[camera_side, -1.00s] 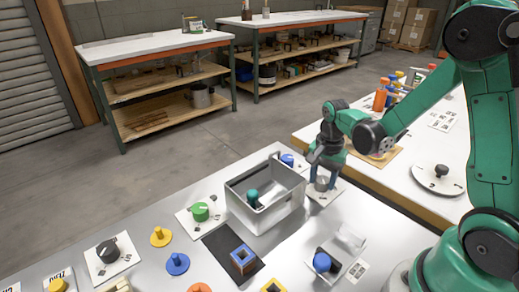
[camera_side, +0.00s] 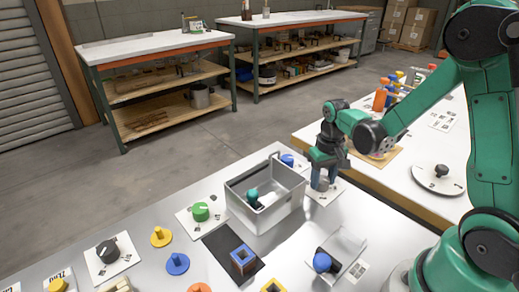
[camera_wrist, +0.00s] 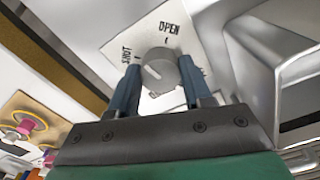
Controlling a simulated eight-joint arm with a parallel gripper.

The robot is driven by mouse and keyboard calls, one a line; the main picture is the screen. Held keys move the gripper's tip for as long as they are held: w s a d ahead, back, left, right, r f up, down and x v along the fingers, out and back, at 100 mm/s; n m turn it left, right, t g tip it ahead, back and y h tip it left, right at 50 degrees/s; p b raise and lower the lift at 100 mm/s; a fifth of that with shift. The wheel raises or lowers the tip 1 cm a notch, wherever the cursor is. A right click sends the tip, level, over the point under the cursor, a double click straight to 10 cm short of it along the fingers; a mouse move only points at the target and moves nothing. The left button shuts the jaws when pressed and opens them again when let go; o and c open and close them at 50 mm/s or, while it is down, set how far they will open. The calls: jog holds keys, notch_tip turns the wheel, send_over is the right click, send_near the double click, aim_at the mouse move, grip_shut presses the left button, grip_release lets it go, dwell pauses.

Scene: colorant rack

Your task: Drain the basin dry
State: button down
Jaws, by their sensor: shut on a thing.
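The basin is a grey open-topped box (camera_side: 283,213) on the near table. A teal piece (camera_side: 252,195) shows inside it; I cannot tell the water level. Right of the basin, a grey round knob (camera_wrist: 158,72) sits on a white plate (camera_wrist: 125,38) marked SHUT and OPEN. The white line on the knob points toward the SHUT side in the wrist view. My gripper (camera_wrist: 160,85) is shut on the knob, one blue finger on each side. In the side view my gripper (camera_side: 324,180) is over the same plate, and its fingers partly hide the knob.
A green knob (camera_side: 200,211) stands left of the basin and a blue one (camera_side: 287,160) behind it. A clear panel (camera_side: 350,245) stands by a blue knob (camera_side: 322,262) in front.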

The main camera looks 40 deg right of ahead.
aim_at(323, 180)
jog(key=n, duration=0.6)
jog(key=shift+n, duration=0.3)
dwell(0.4)
jog(key=shift+c, duration=1.8)
grip_release()
jog(key=shift+r, duration=0.1)
jog(key=shift+r, duration=2.7)
